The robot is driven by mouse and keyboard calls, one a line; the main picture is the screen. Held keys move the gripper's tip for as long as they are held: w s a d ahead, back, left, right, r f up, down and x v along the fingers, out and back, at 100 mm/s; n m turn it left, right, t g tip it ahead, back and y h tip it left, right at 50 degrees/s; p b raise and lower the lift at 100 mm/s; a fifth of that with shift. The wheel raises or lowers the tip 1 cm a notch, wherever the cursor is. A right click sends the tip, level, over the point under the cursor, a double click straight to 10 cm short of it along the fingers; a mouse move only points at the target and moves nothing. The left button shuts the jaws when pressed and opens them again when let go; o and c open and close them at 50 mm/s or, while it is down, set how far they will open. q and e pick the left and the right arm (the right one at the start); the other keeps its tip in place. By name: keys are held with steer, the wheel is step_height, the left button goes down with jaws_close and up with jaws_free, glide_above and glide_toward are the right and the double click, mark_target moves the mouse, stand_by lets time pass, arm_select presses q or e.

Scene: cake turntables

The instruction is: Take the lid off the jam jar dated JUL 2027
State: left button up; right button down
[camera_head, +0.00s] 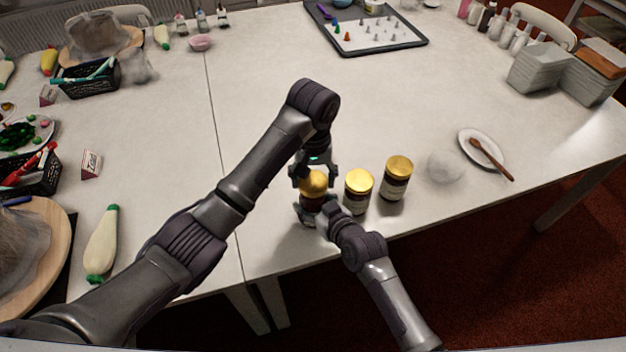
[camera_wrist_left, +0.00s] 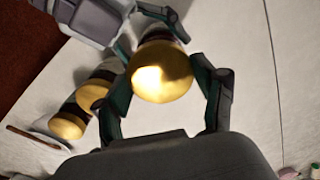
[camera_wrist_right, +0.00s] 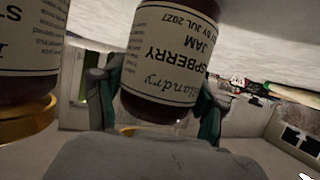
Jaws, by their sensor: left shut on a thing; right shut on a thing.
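The jam jar (camera_head: 312,202) with the gold lid (camera_head: 314,183) is the leftmost of three on the white table. In the right wrist view its label (camera_wrist_right: 168,62), upside down, reads raspberry jam and JUL 2027. My left gripper (camera_head: 315,172) comes from above, shut on the gold lid, which also fills the gap between its fingers in the left wrist view (camera_wrist_left: 160,78). My right gripper (camera_head: 310,214) is shut around the jar's body from the front. The lid sits at the top of the jar; whether it is loosened cannot be told.
Two more gold-lidded jars, one in the middle (camera_head: 358,192) and one at right (camera_head: 396,180), stand close on the right. Beyond them are a pale round thing (camera_head: 445,166) and a plate (camera_head: 470,139) with a wooden spoon. The table behind is mostly clear.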

arm_select(q)
steer(key=shift+r, duration=1.45)
arm_select(e)
jaws_free()
